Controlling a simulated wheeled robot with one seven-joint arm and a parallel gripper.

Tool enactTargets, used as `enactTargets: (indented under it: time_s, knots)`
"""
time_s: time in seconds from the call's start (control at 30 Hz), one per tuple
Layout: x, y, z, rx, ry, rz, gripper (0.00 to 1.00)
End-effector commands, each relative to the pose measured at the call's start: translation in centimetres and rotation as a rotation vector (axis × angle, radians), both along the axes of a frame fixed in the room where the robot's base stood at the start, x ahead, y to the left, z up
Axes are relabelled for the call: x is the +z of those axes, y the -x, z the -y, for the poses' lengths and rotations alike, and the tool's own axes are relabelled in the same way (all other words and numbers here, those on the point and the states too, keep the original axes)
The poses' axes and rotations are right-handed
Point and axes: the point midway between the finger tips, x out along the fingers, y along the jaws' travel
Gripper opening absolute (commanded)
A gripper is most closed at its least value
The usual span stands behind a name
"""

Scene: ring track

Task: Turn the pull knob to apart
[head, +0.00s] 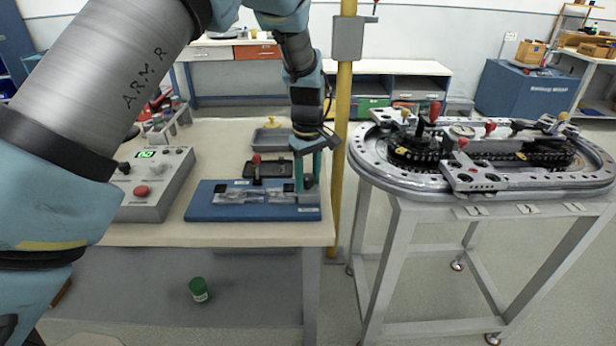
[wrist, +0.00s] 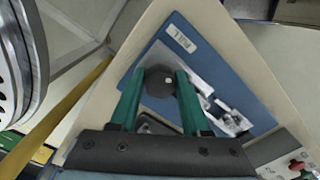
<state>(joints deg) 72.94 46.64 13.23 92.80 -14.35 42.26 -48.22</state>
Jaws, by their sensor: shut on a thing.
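The pull knob (wrist: 158,81) is dark and round with a small pale dot, seen from above in the wrist view. My gripper (wrist: 160,74) has its two green fingers on either side of it and is shut on it. The knob is at the end of a blue board (wrist: 160,52), beside a white label (wrist: 181,38) that appears to read PULL. In the head view my gripper (head: 308,180) points down at the right end of the blue board (head: 240,213). There the fingers mostly hide the knob, and its turn angle cannot be told.
A grey control box (head: 172,190) with a green display and red button stands left of the board. A small red-topped part (head: 256,159) stands behind it. A yellow post (head: 343,130) rises close right of my gripper. The ring track (head: 500,187) is on a separate stand.

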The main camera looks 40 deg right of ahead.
Motion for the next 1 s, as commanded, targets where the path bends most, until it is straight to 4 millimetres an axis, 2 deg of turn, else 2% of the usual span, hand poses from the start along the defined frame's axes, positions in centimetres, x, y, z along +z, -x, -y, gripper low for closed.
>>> enactTargets:
  time_s: [0.3,0.7,0.73,1.0]
  knots:
    - [0.12,-0.12,0.07,0.075,0.003,0.003,0.0]
    - [0.12,-0.15,0.07,0.081,0.003,0.003,0.0]
    - [0.12,-0.15,0.07,0.081,0.003,0.003,0.48]
    - [0.06,-0.08,0.03,0.08,0.001,0.002,0.77]
